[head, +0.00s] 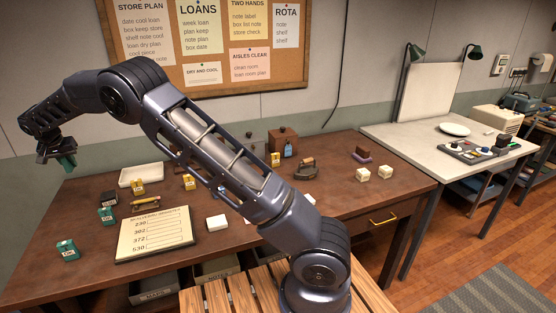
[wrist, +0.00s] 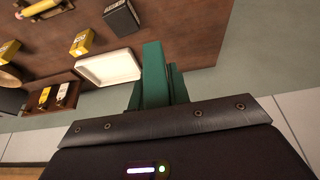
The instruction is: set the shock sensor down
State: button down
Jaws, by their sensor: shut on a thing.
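My gripper (head: 57,151) hangs above the far left part of the brown table and is shut on a green block, the shock sensor (head: 66,161). The block also shows in the wrist view (wrist: 156,78), jutting out past the dark gripper body. Its label, if any, is turned away. It is held clear of the tabletop. The brown table (head: 330,225) lies below and to the right of it. The fingertips are mostly hidden in both views.
A white tray (head: 142,176) stands on the table near the gripper; it also shows in the wrist view (wrist: 108,68). Several yellow boxes are scattered. Bare wood shows between them.

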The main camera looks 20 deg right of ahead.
jog(key=w+d+m+h, duration=0.1)
jog(key=w+d, duration=0.5)
jog(key=d, duration=0.2)
jog(key=w+d+m, duration=0.1)
jog(key=w+d, duration=0.4)
jog(key=d, duration=0.3)
jog(key=w+d+m+h, duration=0.15)
jog(key=w+d, duration=0.25)
jog(key=d, duration=1.1)
jog(key=w+d+m+g, duration=0.1)
jog(key=w+d+m, duration=0.2)
jog(key=d, duration=1.3)
jog(key=w+d+m+h, duration=0.15)
jog(key=w+d, duration=0.25)
jog(key=d, duration=1.1)
jog(key=m+g, duration=0.4)
jog(key=m, duration=0.6)
send_over(346, 162)
jog(key=a, duration=0.1)
jog(key=shift+h, duration=0.3)
notch_tip(346, 162, down, 20)
jog(key=shift+a+r, duration=0.1)
jog(key=shift+f, duration=0.2)
